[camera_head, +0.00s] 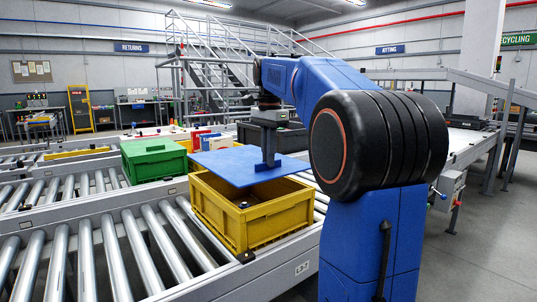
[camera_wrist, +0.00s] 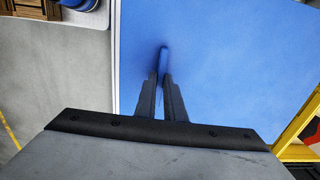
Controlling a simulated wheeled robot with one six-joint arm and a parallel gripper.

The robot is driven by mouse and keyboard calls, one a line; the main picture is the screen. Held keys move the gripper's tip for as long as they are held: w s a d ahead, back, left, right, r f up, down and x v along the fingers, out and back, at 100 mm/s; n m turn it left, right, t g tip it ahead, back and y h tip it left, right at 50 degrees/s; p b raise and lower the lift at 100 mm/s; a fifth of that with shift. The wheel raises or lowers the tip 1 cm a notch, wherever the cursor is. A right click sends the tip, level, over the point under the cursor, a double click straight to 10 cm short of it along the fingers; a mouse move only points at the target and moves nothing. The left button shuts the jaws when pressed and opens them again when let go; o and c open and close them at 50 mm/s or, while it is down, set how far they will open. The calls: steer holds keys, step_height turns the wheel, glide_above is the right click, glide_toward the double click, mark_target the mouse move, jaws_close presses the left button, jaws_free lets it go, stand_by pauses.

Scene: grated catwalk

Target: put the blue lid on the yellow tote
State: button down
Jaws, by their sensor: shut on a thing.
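The blue lid (camera_head: 235,164) is a flat blue panel held in my gripper (camera_head: 267,163), above the far part of the yellow tote (camera_head: 222,222). The lid is offset toward the back and left, so the near part of the tote is uncovered. In the wrist view the lid (camera_wrist: 230,60) fills most of the picture, and my gripper (camera_wrist: 163,80) is shut on its raised blue handle. A yellow edge of the tote (camera_wrist: 300,125) shows at the right there. The lid hides the tote's far rim.
The tote stands on a roller conveyor (camera_head: 110,240) with bare rollers to its left. A green lidded tote (camera_head: 153,160) stands just behind and left. Other coloured boxes stand farther back. A metal staircase (camera_head: 215,60) rises behind.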

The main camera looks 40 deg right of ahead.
mark_target(268, 169)
steer(key=shift+f, duration=1)
steer(key=shift+f, duration=1.05)
steer(key=shift+s, duration=0.1)
